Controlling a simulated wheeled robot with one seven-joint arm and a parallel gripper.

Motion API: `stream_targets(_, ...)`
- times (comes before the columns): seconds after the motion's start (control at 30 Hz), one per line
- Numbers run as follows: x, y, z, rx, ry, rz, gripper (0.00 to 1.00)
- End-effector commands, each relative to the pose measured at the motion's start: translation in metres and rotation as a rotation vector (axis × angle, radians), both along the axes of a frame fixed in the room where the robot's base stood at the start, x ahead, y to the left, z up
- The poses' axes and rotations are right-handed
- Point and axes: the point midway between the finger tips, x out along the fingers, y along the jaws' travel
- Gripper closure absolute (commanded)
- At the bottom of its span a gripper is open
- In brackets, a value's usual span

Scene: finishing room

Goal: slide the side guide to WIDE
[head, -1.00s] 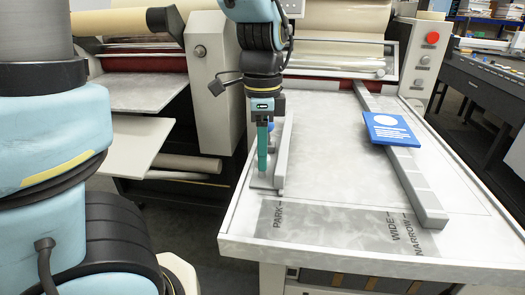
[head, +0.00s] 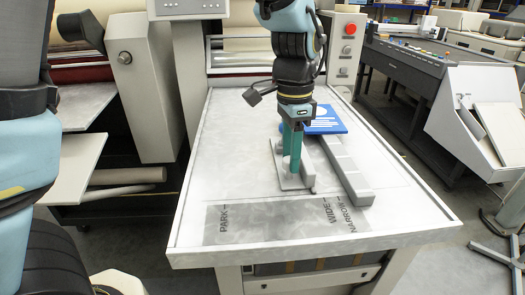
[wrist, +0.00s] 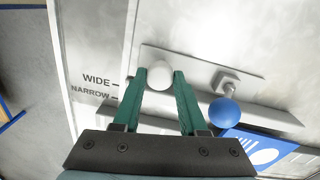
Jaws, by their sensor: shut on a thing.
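The side guide, a grey plate with an upright strip (head: 308,165), stands on the pale feed table (head: 235,155). Its front end is close to the WIDE mark (head: 331,208), slightly on the PARK side in the head view; exact alignment is hard to tell. My gripper (head: 291,168) is shut on the guide's white round knob (wrist: 160,71), which shows between the fingertips in the wrist view. A blue ball knob (wrist: 225,112) on the guide sits to the right of the fingers, apart from them. The PARK mark (head: 224,222) is at the left.
A grey bar (head: 346,175) lies along the table just right of the guide, by the NARROW mark (head: 358,220). A blue card (head: 328,117) rests over its far part. The table left of the guide is clear. A dark console (head: 410,65) stands beyond to the right.

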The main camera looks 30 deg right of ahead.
Motion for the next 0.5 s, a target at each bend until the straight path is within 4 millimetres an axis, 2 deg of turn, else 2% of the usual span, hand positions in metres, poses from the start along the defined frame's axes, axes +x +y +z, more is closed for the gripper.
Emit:
stream_targets(0.2,-0.0065,-0.0137,0.0006,0.0,0.0,-0.001,1.0)
stream_targets(0.5,-0.0067,-0.0144,0.0005,0.0,0.0,0.0,1.0)
